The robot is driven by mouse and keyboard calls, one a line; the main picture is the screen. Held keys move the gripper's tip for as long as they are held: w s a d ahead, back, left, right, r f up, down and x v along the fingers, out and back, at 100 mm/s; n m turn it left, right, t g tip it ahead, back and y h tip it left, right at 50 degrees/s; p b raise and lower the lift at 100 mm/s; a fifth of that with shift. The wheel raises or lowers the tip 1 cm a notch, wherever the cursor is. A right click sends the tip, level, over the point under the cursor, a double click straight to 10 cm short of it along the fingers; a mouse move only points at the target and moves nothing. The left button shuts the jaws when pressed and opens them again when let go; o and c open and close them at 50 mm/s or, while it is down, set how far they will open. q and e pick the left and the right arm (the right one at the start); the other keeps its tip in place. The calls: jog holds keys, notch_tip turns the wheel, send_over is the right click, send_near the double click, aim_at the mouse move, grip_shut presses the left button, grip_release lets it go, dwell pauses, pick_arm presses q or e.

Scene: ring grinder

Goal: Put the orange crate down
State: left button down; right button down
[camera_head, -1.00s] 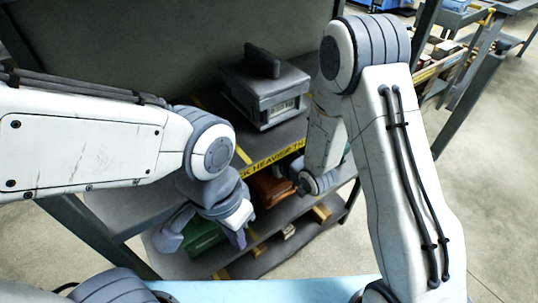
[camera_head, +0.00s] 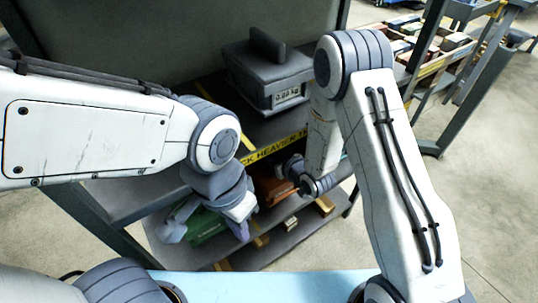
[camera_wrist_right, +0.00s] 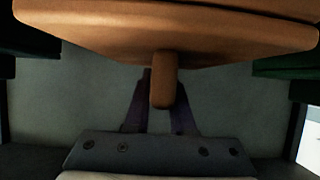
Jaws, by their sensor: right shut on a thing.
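The orange crate (camera_head: 275,188) is partly hidden on the lower part of the shelf rack, behind my right wrist and beside the left hand. In the right wrist view the orange crate (camera_wrist_right: 215,32) fills the top, with a rounded orange handle reaching down between the fingers. My right gripper (camera_wrist_right: 163,85) is shut on that handle. In the head view its fingers are hidden. My left gripper (camera_head: 207,228) hangs open in front of a green crate (camera_head: 204,227), with no visible hold on it.
A grey scale (camera_head: 270,78) stands on the shelf above, whose front edge bears a yellow warning strip (camera_head: 272,149). Small yellow-brown blocks (camera_head: 324,206) lie on the lower shelf. Dark green shapes (camera_wrist_right: 284,66) flank the orange crate in the wrist view. Another rack stands at right.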

jog(key=c, duration=0.8)
grip_release()
jog(key=shift+o, duration=0.2)
jog(key=shift+r, duration=0.2)
jog(key=p+v, duration=0.1)
jog(key=v, duration=0.5)
jog(key=shift+s+d, duration=0.2)
jog(key=shift+s, duration=0.05)
jog(key=shift+p+v, duration=2.7)
jog(key=shift+p, duration=1.45)
